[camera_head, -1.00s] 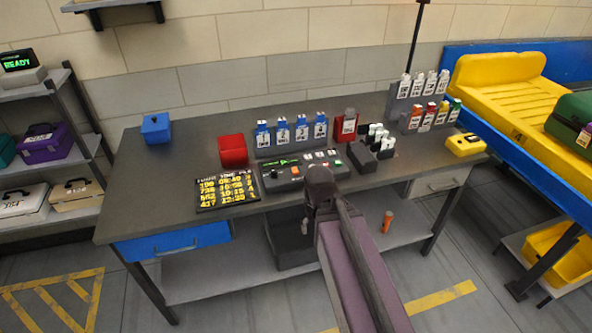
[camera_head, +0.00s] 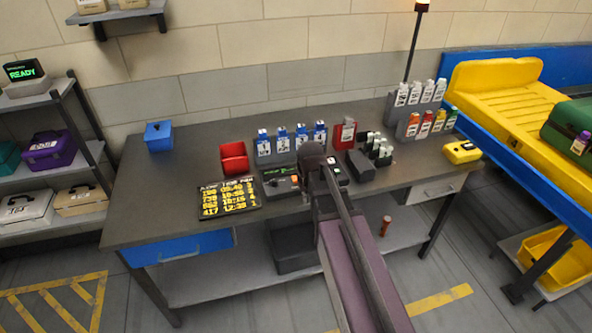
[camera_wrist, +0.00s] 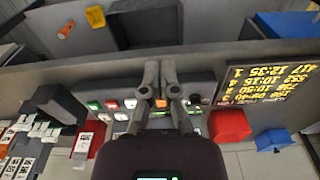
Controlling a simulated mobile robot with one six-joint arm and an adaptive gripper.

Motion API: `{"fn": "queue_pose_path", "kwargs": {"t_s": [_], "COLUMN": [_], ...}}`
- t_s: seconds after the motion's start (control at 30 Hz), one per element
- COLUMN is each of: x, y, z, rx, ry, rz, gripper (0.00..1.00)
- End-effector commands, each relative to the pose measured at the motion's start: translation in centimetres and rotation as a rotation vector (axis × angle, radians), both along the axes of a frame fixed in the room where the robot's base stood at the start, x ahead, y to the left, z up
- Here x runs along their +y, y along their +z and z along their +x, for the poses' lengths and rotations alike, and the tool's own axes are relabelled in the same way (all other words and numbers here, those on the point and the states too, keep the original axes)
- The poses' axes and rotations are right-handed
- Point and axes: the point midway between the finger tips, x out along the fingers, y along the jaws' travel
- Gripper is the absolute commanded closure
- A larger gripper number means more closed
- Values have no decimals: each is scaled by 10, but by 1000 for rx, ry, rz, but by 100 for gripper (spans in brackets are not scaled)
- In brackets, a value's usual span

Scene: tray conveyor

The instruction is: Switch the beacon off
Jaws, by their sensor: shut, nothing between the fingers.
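The control console (camera_head: 277,187) lies on the workbench (camera_head: 215,220), with a green display and buttons partly hidden behind my arm. In the wrist view, green and red buttons, an orange button (camera_wrist: 161,103) and a dark round knob (camera_wrist: 195,98) show on it. My gripper (camera_wrist: 160,66) is shut and empty over the console, its fingers around the line of sight to the orange button. I cannot tell whether it touches anything. The fingertips are hidden in the head view.
A schedule board (camera_head: 228,197) lies left of the console. A red bin (camera_head: 234,158), blue-capped bottles (camera_head: 290,143) and a red holder (camera_head: 343,135) stand behind it. A dark rack (camera_head: 362,163) stands right.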

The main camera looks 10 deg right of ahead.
Motion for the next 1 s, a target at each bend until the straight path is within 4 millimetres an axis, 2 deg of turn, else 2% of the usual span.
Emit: {"fn": "queue_pose_path", "kwargs": {"t_s": [0.03,0.2,0.4,0.5,0.7,1.0], "x": [0,0,0,0,0,0], "y": [15,39,61,67,72,71], "z": [25,80,133,149,164,164], "rx": [-13,-57,-101,-117,-131,-132], "ry": [5,23,40,45,52,52], "rz": [1,3,3,3,3,3], "gripper": [100,100,100,100,100,100]}}
